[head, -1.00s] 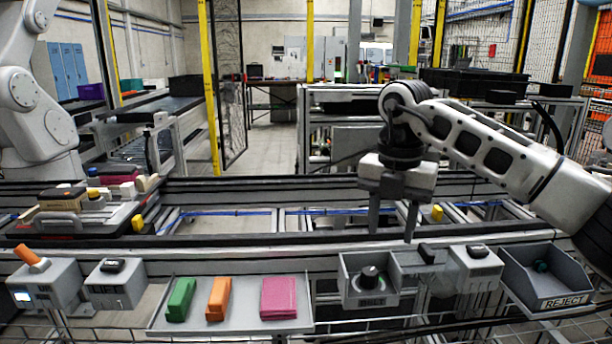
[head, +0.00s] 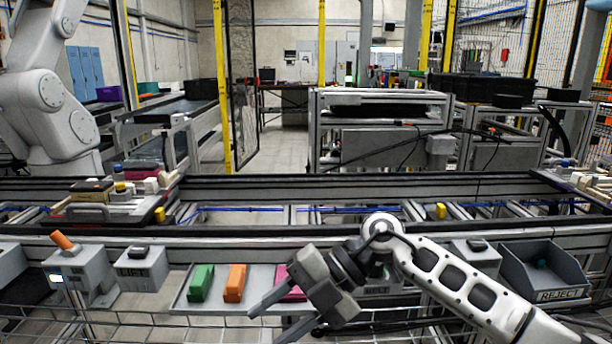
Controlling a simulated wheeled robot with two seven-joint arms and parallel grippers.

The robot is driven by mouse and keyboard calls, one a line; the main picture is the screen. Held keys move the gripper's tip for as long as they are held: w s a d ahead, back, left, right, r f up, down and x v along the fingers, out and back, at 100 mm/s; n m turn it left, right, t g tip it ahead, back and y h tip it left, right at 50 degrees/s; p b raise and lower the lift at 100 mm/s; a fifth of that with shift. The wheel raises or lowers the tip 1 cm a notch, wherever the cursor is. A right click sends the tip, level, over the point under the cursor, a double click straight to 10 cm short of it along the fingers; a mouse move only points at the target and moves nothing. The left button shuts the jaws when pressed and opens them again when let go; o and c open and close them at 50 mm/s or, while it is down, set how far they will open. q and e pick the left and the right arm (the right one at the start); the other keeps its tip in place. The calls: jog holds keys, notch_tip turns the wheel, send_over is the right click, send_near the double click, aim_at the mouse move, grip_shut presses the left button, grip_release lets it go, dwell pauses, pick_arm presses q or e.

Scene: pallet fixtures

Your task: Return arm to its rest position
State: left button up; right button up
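My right arm (head: 455,285) comes in from the lower right and reaches left across the front of the station. My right gripper (head: 270,322) is tilted down to the left, low in front of the grey parts tray. Its two fingers are apart, with nothing seen between them. It partly hides the pink block (head: 291,291) on the tray. My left arm and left gripper are not in view.
The grey tray (head: 187,306) also holds a green block (head: 201,283) and an orange block (head: 235,284). A LIFT box (head: 140,272) stands left, a REJECT bin (head: 545,280) right. A conveyor rail (head: 330,237) runs behind. Wire mesh (head: 150,325) crosses the front.

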jog(key=s+a+r+m+t+y, duration=0.4)
jog(key=m+y, duration=0.2)
jog(key=y, duration=0.4)
jog(key=d+f+m+t+h, duration=1.45)
jog(key=m+t, duration=0.25)
jog(key=m, duration=0.6)
jog(key=s+d+f+m+g+h+p, duration=0.1)
jog(key=s+d+f+m+g+h, duration=0.2)
jog(key=s+d+f+g, duration=0.3)
jog(key=s+d+f, duration=0.1)
jog(key=s+f, duration=0.4)
jog(key=shift+m, duration=0.3)
jog(key=shift+d, duration=0.1)
